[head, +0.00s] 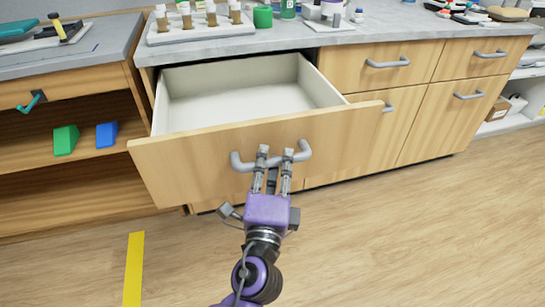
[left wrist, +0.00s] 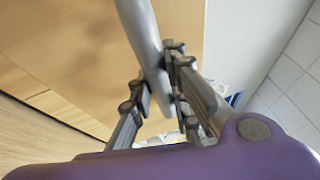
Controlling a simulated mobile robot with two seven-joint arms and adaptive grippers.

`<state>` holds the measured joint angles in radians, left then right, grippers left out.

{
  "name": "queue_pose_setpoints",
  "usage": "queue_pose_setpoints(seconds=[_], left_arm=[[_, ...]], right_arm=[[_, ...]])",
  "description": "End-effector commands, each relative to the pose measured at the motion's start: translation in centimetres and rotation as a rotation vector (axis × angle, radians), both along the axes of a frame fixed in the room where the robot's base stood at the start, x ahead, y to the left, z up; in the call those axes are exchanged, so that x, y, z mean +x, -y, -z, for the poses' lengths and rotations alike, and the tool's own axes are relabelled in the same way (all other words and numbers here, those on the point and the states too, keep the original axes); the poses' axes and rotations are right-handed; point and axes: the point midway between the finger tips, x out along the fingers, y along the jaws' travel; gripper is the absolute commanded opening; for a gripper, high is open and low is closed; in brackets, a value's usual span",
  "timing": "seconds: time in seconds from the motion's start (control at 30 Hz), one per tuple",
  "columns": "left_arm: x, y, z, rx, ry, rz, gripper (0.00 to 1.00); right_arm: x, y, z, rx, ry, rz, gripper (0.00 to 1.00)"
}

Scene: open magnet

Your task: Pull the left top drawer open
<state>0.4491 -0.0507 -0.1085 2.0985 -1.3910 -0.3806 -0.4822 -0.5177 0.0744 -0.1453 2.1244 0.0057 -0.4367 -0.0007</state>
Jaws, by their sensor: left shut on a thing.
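The left top drawer (head: 175,158) is pulled well out of the cabinet in the head view, and its pale, empty inside (head: 240,95) shows. Its grey bar handle (head: 304,152) is on the wooden front. My left gripper (head: 275,152) is shut on the handle near its middle. In the left wrist view the handle (left wrist: 142,30) runs between the two fingers (left wrist: 163,92), with the wooden drawer front (left wrist: 70,50) behind. My right gripper is in neither view.
Closed drawers and doors (head: 440,115) are to the right. An open shelf with green (head: 65,140) and blue blocks (head: 106,135) is left.

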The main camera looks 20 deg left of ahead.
Motion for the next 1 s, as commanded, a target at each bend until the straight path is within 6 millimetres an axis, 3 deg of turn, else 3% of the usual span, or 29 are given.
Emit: queue_pose_setpoints(seconds=[0.3, 0.33, 0.5, 0.83, 1.0], left_arm=[[-0.1, -0.1, 0.0, 0.004, -0.002, -0.003, 0.00], [-0.1, -0.1, 0.0, 0.004, -0.002, -0.003, 0.17], [-0.1, 0.0, 0.0, 0.003, -0.001, -0.002, 0.36], [-0.3, 0.1, 0.1, 0.002, -0.001, 0.000, 0.36], [-2.5, 0.4, 0.6, 0.001, -0.004, -0.002, 0.36]], right_arm=[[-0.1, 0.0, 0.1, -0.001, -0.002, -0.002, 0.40], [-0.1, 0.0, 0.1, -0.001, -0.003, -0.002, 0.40], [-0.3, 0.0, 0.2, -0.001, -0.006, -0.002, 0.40], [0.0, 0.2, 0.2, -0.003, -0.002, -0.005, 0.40], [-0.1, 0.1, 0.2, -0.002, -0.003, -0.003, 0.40]])
